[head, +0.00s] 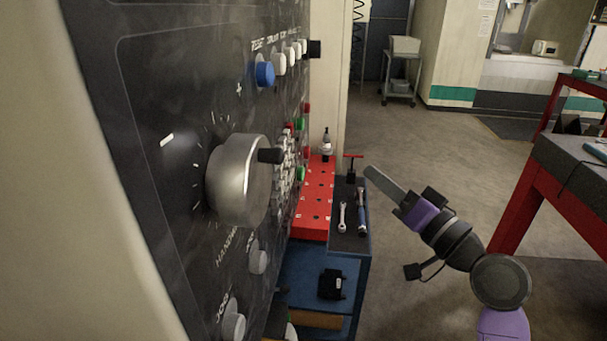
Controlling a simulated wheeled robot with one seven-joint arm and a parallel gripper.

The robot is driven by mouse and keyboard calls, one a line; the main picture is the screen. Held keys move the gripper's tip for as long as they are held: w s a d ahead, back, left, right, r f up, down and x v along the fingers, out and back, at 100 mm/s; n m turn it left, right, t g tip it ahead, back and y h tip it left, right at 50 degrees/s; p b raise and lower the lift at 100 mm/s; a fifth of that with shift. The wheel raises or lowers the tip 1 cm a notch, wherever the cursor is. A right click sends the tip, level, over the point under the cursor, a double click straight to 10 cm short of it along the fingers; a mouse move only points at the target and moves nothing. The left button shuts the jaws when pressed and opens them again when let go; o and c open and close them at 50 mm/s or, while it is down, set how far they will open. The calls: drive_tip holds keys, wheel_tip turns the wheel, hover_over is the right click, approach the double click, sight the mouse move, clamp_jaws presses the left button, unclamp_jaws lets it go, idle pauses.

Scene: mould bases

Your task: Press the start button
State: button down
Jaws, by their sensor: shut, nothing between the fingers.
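The black control panel (150,130) fills the left side of the head view, seen at a steep slant. Green buttons show small near its far edge, one higher (300,123) and one lower (300,174); their labels are unreadable, so I cannot tell which is start. A blue button (265,74) sits at the top under the word RESET, beside several white buttons. My gripper (369,171) is shut and empty, right of the panel and apart from it, its fingers pointing up and left.
A large silver handwheel dial (232,182) with a black knob sticks out from the panel. Beyond it stand a red holed rack (316,205) and a dark tray (347,239) with wrenches. A red-legged bench (532,190) stands at right. The floor between is clear.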

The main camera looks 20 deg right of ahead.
sight(301, 174)
drive_tip(key=shift+s+a+f+n+g+y, duration=0.1)
drive_tip(key=shift+a+f+n+g+y, duration=0.2)
drive_tip(key=shift+a+f, duration=0.15)
drive_tip(key=shift+a+r, duration=0.1)
drive_tip(key=w+a+p, duration=0.3)
drive_tip(key=w+a, duration=0.1)
drive_tip(key=a, duration=0.3)
drive_tip(key=shift+w+a+p, duration=0.25)
drive_tip(key=shift+p, duration=0.05)
idle(1.9)
drive_tip(key=shift+w+a, duration=0.2)
drive_tip(key=shift+a, duration=0.15)
